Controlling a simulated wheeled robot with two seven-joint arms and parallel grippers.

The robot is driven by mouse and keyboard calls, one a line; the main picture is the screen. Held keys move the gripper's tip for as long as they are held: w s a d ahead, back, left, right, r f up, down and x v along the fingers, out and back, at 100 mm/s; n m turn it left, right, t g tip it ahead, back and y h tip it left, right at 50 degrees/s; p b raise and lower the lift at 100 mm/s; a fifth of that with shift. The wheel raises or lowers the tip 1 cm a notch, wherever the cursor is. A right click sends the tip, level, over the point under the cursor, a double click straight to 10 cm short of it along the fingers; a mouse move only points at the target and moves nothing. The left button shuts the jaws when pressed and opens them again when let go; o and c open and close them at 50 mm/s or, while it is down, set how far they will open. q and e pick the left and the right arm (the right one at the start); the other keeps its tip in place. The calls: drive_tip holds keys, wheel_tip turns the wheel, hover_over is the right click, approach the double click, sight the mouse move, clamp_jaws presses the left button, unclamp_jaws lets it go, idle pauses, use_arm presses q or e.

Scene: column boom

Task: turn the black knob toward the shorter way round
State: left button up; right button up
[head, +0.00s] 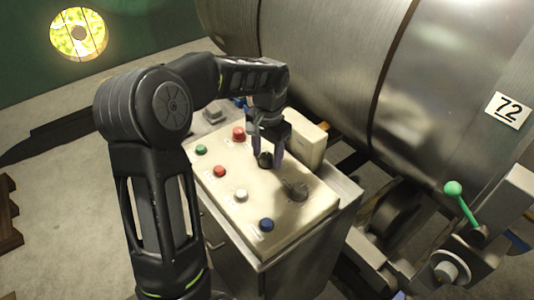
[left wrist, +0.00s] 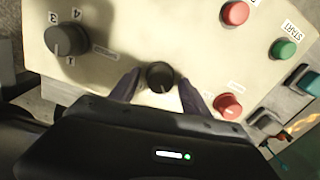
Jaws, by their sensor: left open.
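The black knob (head: 265,160) is on the cream top panel of the control box. It shows between my left fingers in the left wrist view (left wrist: 159,75). My left gripper (head: 266,153) is open and points down at the panel, with one finger on each side of the knob. In the left wrist view, small gaps show between the knob and the fingers (left wrist: 158,84). I cannot tell whether a finger touches it in the head view. My right gripper is not in view.
A larger dark grey knob (head: 296,190) with numbered marks is close by on the panel (head: 242,178). Red, green, white and blue buttons surround the area. A cream box (head: 306,145) stands behind the gripper. A large metal drum (head: 320,60) and green-tipped lever (head: 453,188) lie beyond.

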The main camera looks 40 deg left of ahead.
sight(267, 156)
use_arm(q)
drive_tip(key=shift+r, duration=0.15)
wheel_tip(267, 156, up, 8)
drive_tip(key=shift+d+f+b, duration=0.15)
drive_tip(key=shift+f+b, duration=0.05)
drive_tip(key=shift+b, duration=0.15)
drive_tip(key=shift+f, duration=0.1)
idle(0.4)
